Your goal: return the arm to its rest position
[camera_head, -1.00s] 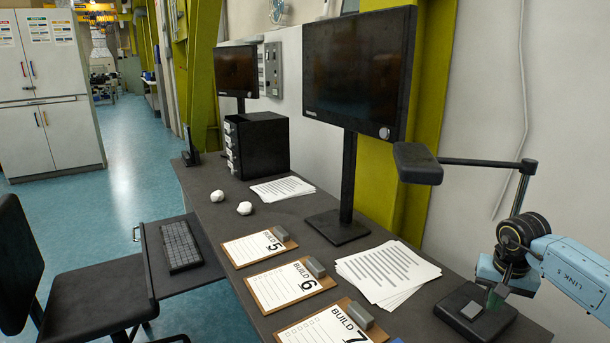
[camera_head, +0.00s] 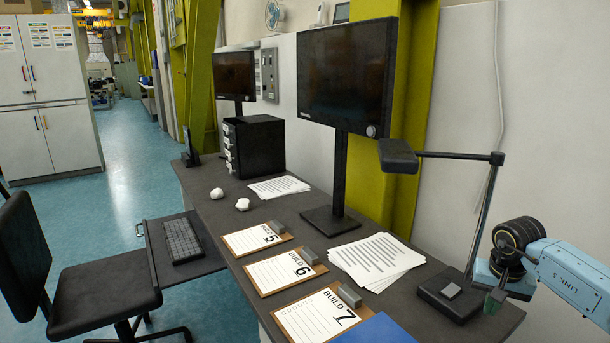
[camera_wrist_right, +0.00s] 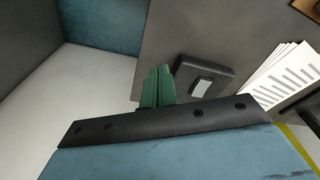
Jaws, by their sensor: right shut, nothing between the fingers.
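My right arm comes in from the right edge of the head view. Its green gripper (camera_head: 495,299) is beside the right side of a dark box with a grey button (camera_head: 452,291) on the desk. In the right wrist view the green fingers (camera_wrist_right: 157,86) are together with nothing between them. The box (camera_wrist_right: 206,74) lies just to the right of the fingertips there, with a visible gap. My left gripper does not show in either view.
The grey desk (camera_head: 290,210) holds clipboards (camera_head: 283,271), loose papers (camera_head: 376,260), a monitor (camera_head: 345,75), a black drawer unit (camera_head: 254,146) and a blue sheet (camera_head: 378,330). A lamp (camera_head: 398,156) reaches over the desk. A chair (camera_head: 95,290) stands at the left.

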